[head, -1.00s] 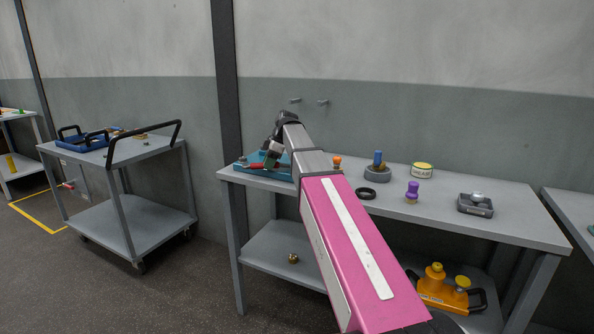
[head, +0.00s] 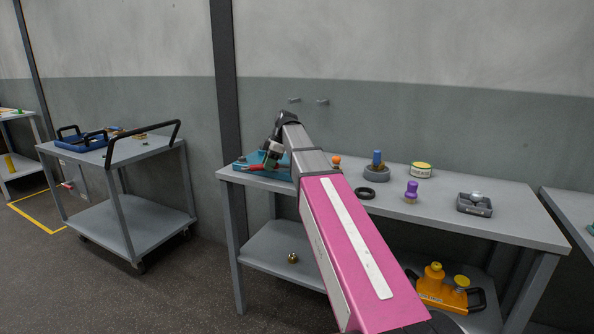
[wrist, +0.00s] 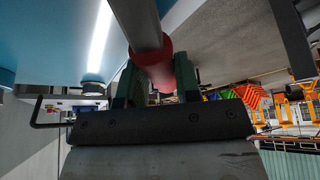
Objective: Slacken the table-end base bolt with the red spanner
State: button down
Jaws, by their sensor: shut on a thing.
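The red spanner shows in the wrist view as a red handle (wrist: 152,70) with a grey shank (wrist: 141,22) running up out of the picture. My gripper (wrist: 153,85) is shut around the red handle. In the head view my gripper (head: 271,157) is low over the left end of the bench, at the teal base (head: 242,166), with the spanner's red (head: 254,168) beside it. In the wrist view the blue surface (wrist: 40,45) fills the upper left, close to the spanner. The spanner's jaw and the table-end bolt cannot be made out.
The bench (head: 440,215) also carries a black ring (head: 365,193), a grey round piece with a blue peg (head: 377,172), a grease tin (head: 421,170), a purple knob (head: 411,192) and a grey block (head: 475,205). A trolley (head: 150,150) stands left, with floor between.

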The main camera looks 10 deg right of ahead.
jog(key=shift+s+d+n+g, duration=0.15)
jog(key=shift+s+n+g, duration=0.25)
jog(key=shift+s+n, duration=0.45)
dwell(0.6)
jog(key=shift+w+m+t, duration=0.3)
jog(key=shift+w+m, duration=0.35)
dwell(0.6)
jog(key=c, duration=1.7)
grip_release()
grip_shut()
jog(key=shift+w+a, duration=0.2)
jog(key=shift+r, duration=2.65)
